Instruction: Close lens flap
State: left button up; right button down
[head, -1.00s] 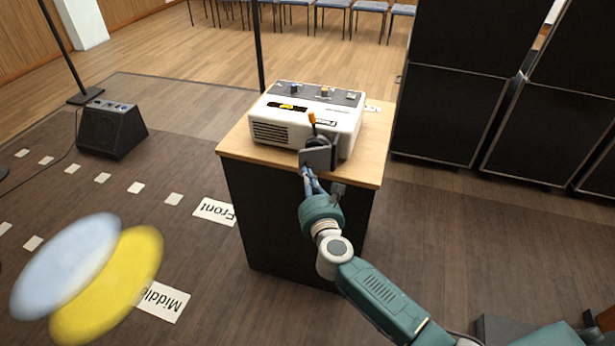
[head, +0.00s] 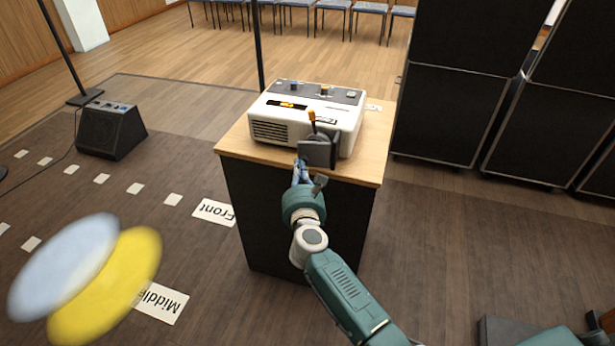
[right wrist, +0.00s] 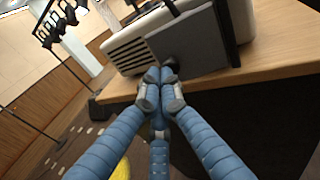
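A cream projector-like box (head: 300,125) stands on a wood-topped cabinet. A dark grey square flap (head: 319,154) is at its front right, below an orange-tipped lever (head: 312,117). The flap stands roughly upright, and the lens behind it is hidden. In the right wrist view the flap (right wrist: 197,42) fills the space beyond the fingers, with a small dark knob (right wrist: 170,68) at its lower part. My right gripper (head: 300,166) has its blue fingers together at the flap's lower left. The fingertips (right wrist: 159,76) are at or just short of the knob; contact is unclear. My left gripper is out of view.
The cabinet's wooden top (head: 369,165) has bare room right of the box. Black cases (head: 440,115) stand to the right. A floor speaker (head: 111,130) is at the left. Blurred blue and yellow discs (head: 110,285) are in the lower left foreground.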

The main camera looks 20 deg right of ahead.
jog(key=w, duration=0.2)
jog(key=shift+w+a+r+b, duration=0.1)
jog(key=shift+w+a+b, duration=0.1)
jog(key=shift+w+b, duration=0.15)
jog(key=shift+r, duration=0.15)
dwell(0.4)
